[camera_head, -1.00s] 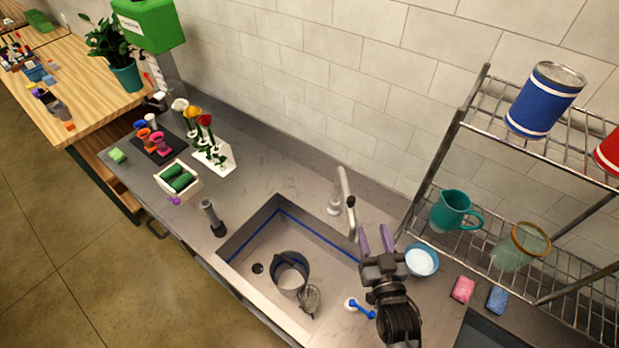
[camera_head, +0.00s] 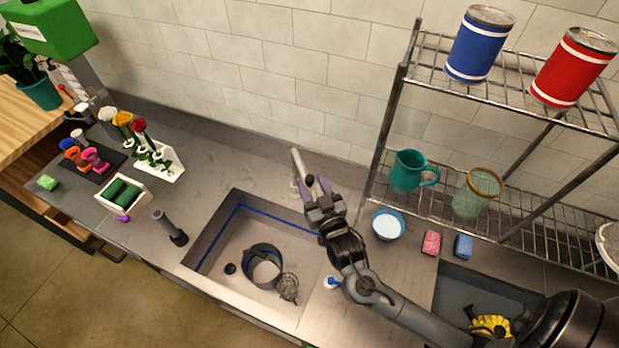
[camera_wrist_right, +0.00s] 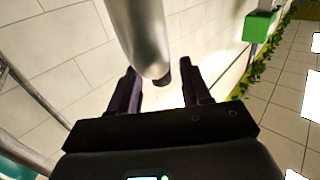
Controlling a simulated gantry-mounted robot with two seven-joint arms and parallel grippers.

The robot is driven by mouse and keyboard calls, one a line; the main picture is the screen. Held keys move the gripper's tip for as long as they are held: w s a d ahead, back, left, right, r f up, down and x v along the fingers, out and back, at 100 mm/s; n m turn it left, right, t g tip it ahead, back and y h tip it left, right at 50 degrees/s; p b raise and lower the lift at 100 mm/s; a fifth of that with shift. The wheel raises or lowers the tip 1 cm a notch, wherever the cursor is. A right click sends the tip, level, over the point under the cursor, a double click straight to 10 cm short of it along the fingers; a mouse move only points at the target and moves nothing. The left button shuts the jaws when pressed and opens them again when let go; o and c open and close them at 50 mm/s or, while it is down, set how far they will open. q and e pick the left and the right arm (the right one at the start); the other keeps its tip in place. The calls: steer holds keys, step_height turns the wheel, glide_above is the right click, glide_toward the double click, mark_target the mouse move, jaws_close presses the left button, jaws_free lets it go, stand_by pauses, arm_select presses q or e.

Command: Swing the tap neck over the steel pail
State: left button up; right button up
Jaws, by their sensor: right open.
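The metal tap neck (camera_head: 297,167) rises behind the sink's back edge, its lower part hidden by my right gripper (camera_head: 316,184). In the right wrist view the tap neck (camera_wrist_right: 141,38) comes down between the two open, purplish fingers of my right gripper (camera_wrist_right: 158,92); I cannot tell whether either finger touches it. The steel pail (camera_head: 261,249) stands in the sink, forward and left of the tap, with a pale round inside. My left gripper is not in view.
A wire strainer (camera_head: 288,288) is beside the pail in the sink (camera_head: 215,236). A blue-and-white piece (camera_head: 332,283) is near the sink's right edge. A blue bowl (camera_head: 388,224) and the wire rack (camera_head: 390,110) stand right of my gripper.

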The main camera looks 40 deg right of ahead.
steer(key=shift+x, duration=1.1)
steer(key=shift+c, duration=0.2)
jaws_close()
